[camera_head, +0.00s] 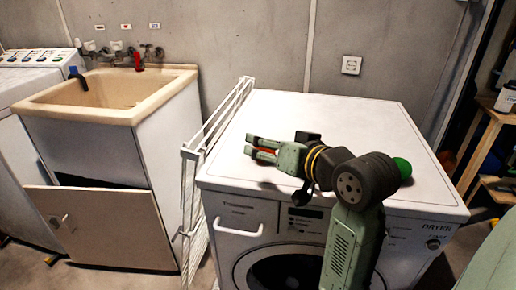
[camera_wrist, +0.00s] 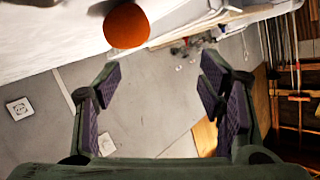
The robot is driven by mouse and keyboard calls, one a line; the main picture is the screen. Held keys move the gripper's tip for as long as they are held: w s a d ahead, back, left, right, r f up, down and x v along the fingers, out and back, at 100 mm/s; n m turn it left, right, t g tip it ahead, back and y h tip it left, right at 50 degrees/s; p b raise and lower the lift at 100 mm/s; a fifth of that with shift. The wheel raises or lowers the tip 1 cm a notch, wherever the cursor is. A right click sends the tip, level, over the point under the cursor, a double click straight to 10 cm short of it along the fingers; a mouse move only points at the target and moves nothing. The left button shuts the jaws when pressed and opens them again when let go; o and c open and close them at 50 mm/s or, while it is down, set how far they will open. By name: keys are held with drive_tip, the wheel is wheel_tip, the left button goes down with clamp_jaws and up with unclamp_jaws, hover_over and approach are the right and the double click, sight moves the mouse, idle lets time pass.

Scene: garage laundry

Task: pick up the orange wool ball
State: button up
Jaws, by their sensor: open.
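The orange wool ball (camera_wrist: 126,26) shows round and whole at the top of the wrist view, left of centre, against the white top of the dryer (camera_head: 300,107). It lies outside the gap between my fingers, beyond the left fingertip.
A green ball (camera_head: 403,167) shows at the dryer's right, partly behind my arm. A white folding rack (camera_head: 193,190) leans at the dryer's left side. A beige sink (camera_head: 110,92) stands further left. A wooden shelf (camera_head: 488,112) is at the right. The dryer's back top is clear.

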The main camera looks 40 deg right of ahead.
sight(269, 151)
drive_tip(key=shift+m+g+h, duration=0.4)
drive_tip(key=shift+m+g, duration=0.1)
drive_tip(key=s+d, duration=0.1)
drive_tip(key=s, duration=0.2)
drive_tip(key=s+d+f, duration=0.1)
drive_tip(key=shift+s+d, duration=0.15)
drive_tip(key=shift+d, duration=0.2)
drive_tip(key=shift+d+f, duration=0.15)
drive_tip(key=shift+f, duration=0.15)
drive_tip(key=x, duration=0.4)
drive_tip(key=shift+w+f+p, duration=0.1)
drive_tip(key=shift+w+p, duration=0.2)
drive_tip(key=shift+w, duration=0.05)
drive_tip(key=shift+a+p+x, duration=0.2)
drive_tip(key=shift+p+x, duration=0.1)
drive_tip(key=shift+x, duration=1.1)
drive_tip(key=shift+a+p+x, duration=0.15)
drive_tip(key=shift+p+x, duration=0.1)
drive_tip(key=shift+x, duration=1.1)
drive_tip(key=shift+f, duration=0.15)
drive_tip(key=shift+c, duration=0.3)
drive_tip(key=c, duration=1.1)
drive_tip(key=shift+c, duration=0.2)
